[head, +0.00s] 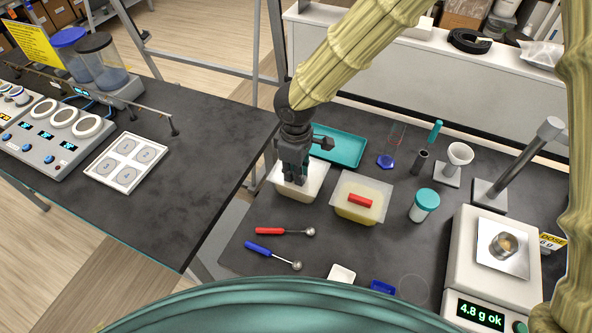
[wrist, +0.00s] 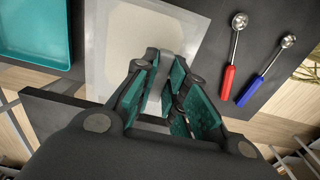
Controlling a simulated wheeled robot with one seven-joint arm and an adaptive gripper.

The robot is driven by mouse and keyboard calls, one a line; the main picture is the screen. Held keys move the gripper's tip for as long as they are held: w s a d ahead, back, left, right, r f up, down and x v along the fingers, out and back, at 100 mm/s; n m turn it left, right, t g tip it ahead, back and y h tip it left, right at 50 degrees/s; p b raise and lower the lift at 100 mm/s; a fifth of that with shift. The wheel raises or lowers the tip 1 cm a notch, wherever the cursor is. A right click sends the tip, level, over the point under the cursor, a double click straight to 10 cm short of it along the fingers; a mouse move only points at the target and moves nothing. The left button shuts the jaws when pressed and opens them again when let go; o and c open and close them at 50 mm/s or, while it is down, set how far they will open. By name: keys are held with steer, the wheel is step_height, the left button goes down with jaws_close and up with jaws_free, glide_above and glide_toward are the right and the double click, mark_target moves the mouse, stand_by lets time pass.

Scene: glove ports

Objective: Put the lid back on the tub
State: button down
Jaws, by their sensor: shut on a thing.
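My gripper (head: 294,176) points down over the left tub (head: 297,197), a pale tub with whitish contents. In the wrist view my gripper (wrist: 168,108) is shut on the grey handle (wrist: 181,38) of a translucent square lid (wrist: 103,62). The lid lies over the left tub; I cannot tell whether it touches the rim all round or hovers slightly. My fingers hide part of the lid. A second tub (head: 357,214) with yellowish contents stands just right, under a translucent lid with a red handle (head: 360,201).
A teal tray (head: 340,149) lies behind the tubs. A red spoon (head: 285,231) and a blue spoon (head: 272,255) lie in front. A teal-capped jar (head: 424,205) and a scale (head: 468,277) reading 4.8 g stand to the right. The bench's left edge is close to the left tub.

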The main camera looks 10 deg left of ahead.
steer(key=shift+f, duration=0.2)
steer(key=c, duration=1.5)
jaws_free()
steer(key=shift+o, duration=0.2)
step_height(320, 180, up, 13)
steer(key=b, duration=0.2)
steer(key=shift+f, duration=0.1)
